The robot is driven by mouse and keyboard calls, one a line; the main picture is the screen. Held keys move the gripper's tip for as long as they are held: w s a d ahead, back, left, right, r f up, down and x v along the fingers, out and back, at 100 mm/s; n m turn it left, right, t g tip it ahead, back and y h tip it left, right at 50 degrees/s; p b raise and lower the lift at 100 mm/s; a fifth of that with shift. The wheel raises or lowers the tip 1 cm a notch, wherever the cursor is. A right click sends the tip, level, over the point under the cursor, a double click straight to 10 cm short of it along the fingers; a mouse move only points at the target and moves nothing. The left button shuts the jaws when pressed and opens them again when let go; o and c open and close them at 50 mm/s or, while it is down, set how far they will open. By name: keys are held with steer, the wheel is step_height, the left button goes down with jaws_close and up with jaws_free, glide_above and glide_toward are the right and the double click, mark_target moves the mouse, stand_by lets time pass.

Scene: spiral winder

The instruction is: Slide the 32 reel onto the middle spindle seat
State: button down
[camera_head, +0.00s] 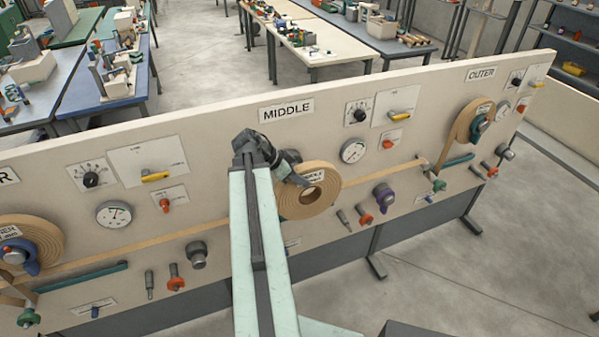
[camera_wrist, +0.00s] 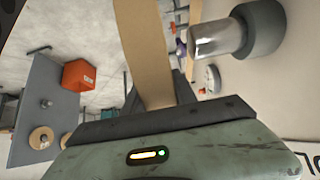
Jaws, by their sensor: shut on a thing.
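The tan reel (camera_head: 322,205) with a small white label, too small to read surely, hangs in front of the panel below the MIDDLE sign (camera_head: 286,110). My gripper (camera_head: 297,178) is shut on the reel's upper left rim. In the wrist view the reel (camera_wrist: 145,45) shows edge-on between the fingers. A bare metal spindle (camera_wrist: 215,40) on a dark grey collar (camera_wrist: 262,28) stands out from the panel to its right. The reel is beside the spindle tip and apart from the panel there. In the head view the reel and my arm hide the middle spindle seat.
The panel (camera_head: 205,210) carries gauges, switches and knobs around the middle section. A reel sits at the inner section (camera_head: 55,240) and another at the outer section (camera_head: 460,125). A tan strip (camera_head: 130,255) runs along the panel. Worktables (camera_head: 325,45) stand behind it.

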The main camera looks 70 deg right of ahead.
steer(key=shift+w+a+r, duration=0.1)
steer(key=shift+w+r, duration=0.05)
steer(key=shift+r, duration=0.05)
steer(key=shift+w+d, duration=1.3)
steer(key=shift+d, duration=0.3)
steer(key=shift+w+d, duration=1.3)
steer(key=shift+d, duration=0.3)
steer(key=shift+w+d, duration=1.3)
steer(key=shift+d, duration=0.3)
steer(key=shift+w+d+f+b, duration=0.1)
steer(key=shift+f+b, duration=0.2)
steer(key=shift+b, duration=0.1)
steer(key=c, duration=0.9)
jaws_free()
